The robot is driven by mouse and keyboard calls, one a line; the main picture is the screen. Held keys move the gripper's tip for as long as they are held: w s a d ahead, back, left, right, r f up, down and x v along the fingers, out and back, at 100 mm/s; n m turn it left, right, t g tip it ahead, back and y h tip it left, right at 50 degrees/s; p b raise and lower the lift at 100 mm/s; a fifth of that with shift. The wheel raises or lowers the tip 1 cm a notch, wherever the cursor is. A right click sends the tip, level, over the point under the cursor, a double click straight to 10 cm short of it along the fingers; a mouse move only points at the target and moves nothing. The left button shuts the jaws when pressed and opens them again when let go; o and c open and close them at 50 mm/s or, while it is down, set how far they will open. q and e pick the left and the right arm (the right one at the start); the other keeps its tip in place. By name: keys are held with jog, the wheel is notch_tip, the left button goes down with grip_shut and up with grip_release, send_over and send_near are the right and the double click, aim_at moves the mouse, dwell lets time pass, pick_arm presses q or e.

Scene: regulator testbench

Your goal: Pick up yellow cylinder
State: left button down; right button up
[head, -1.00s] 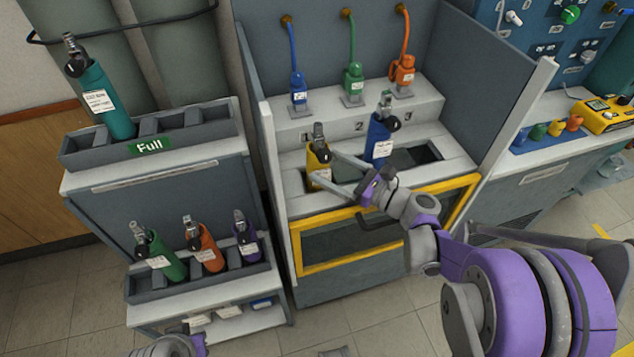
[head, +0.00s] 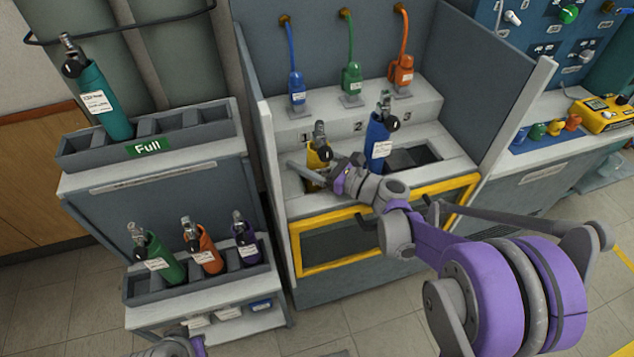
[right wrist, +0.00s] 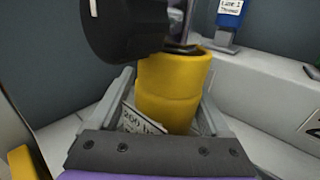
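The yellow cylinder (head: 317,160) stands in the left slot of the bench's front ledge, with a dark valve on top. My right gripper (head: 313,168) is around its body from the front, one finger on each side. In the right wrist view the yellow cylinder (right wrist: 168,90) stands between the two spread fingers. A gap shows at the left finger; contact on the right is unclear. A black round knob covers part of its top, and the palm hides its lower part. My left gripper (head: 195,346) shows only partly at the bottom edge, its fingers not visible.
A blue cylinder (head: 379,138) stands just right of the yellow one. Blue, green and orange hose connectors (head: 352,78) sit behind. Panels flank the bench. A rack (head: 75,149) marked Full holds a teal cylinder; green, orange and purple cylinders (head: 205,248) stand below it.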

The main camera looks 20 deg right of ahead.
jog(key=c, duration=1)
jog(key=shift+c, duration=0.2)
jog(key=shift+r, duration=0.1)
notch_tip(320, 180, up, 18)
jog(key=p, duration=0.4)
